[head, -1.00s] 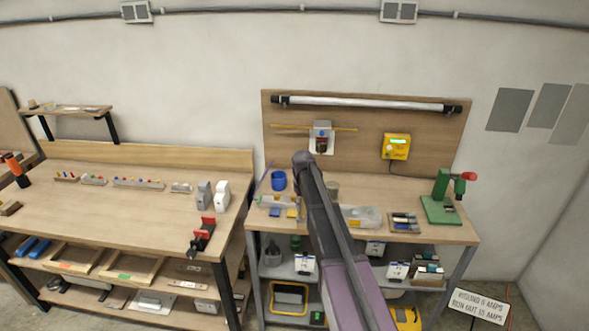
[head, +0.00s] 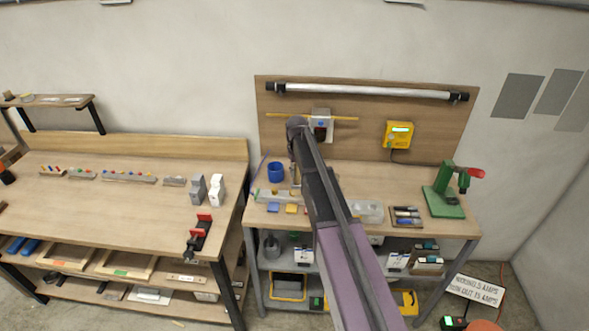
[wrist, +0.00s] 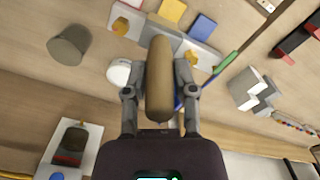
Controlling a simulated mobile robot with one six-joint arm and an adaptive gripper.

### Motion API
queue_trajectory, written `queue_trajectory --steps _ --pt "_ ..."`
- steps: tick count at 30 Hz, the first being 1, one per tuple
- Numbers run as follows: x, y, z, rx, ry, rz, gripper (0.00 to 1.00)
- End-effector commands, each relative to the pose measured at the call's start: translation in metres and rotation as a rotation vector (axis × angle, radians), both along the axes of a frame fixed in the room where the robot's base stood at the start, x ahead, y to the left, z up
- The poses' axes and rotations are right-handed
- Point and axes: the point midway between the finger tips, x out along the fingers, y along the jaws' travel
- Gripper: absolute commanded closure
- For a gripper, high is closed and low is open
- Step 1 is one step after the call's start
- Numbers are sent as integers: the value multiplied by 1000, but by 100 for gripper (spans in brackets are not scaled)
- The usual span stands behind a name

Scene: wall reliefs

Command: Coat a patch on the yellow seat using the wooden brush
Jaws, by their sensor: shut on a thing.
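The yellow seat (head: 291,208) is a small flat yellow square at the front of the right bench, beside a blue square (head: 274,206). In the wrist view the yellow seat (wrist: 172,10) is at the top, by a pale grey strip. My gripper (wrist: 160,92) is shut on the wooden brush (wrist: 159,70), a brown rounded handle between the fingers. The brush's bristles are not visible. In the head view my arm hides most of the gripper, above the bench's left part. The brush appears apart from the seat.
A blue cup (head: 276,172) stands left of my arm. A grey cup (wrist: 68,45) shows in the wrist view. A clear tray (head: 367,211), a dark tool tray (head: 406,216) and a green press (head: 444,195) are to the right. The back panel (head: 357,133) rises behind.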

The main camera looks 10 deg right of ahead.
Motion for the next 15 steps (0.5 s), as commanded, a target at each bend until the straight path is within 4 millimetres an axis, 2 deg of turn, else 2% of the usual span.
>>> queue_trajectory --steps 8,15 --pt "0 2 -4 0 0 3 100" --pt "0 3 -25 0 0 3 100"
